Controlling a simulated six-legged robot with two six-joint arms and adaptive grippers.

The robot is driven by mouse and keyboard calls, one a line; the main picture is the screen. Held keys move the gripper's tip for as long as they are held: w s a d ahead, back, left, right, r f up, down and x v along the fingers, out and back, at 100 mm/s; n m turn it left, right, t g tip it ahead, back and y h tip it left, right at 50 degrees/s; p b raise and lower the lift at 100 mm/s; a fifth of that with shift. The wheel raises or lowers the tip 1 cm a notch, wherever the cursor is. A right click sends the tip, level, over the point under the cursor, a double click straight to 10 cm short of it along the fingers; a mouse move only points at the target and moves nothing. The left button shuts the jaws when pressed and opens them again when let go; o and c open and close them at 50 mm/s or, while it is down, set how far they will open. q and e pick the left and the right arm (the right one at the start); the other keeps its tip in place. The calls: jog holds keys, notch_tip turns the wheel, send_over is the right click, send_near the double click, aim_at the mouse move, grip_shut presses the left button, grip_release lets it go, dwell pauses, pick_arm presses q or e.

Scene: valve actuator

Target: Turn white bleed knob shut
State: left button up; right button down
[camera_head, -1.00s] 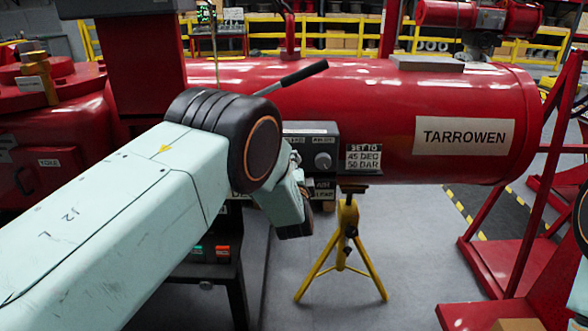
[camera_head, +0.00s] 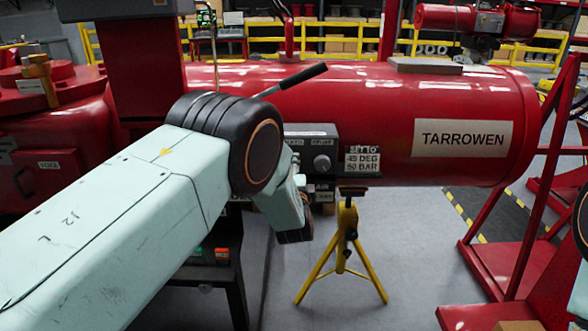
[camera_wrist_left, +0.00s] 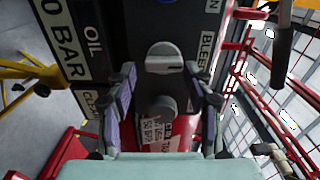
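The pale, whitish-grey knob (camera_wrist_left: 164,57) sits on the dark control panel in the left wrist view, next to a label reading "BLE...". My left gripper (camera_wrist_left: 160,70) has its two fingers spread, one on each side of this knob, with no clear contact. A darker round knob (camera_wrist_left: 162,108) shows lower down between the fingers. In the head view my left arm hides the gripper's fingers and part of the panel (camera_head: 310,145); a grey knob (camera_head: 322,163) shows on the panel there. My right gripper is out of view.
The panel is mounted on a red cylinder (camera_head: 390,95) labelled "TARROWEN". A black lever (camera_head: 290,80) rises above the panel, and also shows at the upper right of the wrist view (camera_wrist_left: 284,40). A yellow stand (camera_head: 346,240) is below. Red framework (camera_head: 530,200) stands at right.

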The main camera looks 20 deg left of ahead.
pick_arm(q)
jog(key=shift+o, duration=0.7)
jog(key=shift+r, duration=0.1)
jog(key=shift+w+a, duration=0.15)
jog(key=v, duration=1.2)
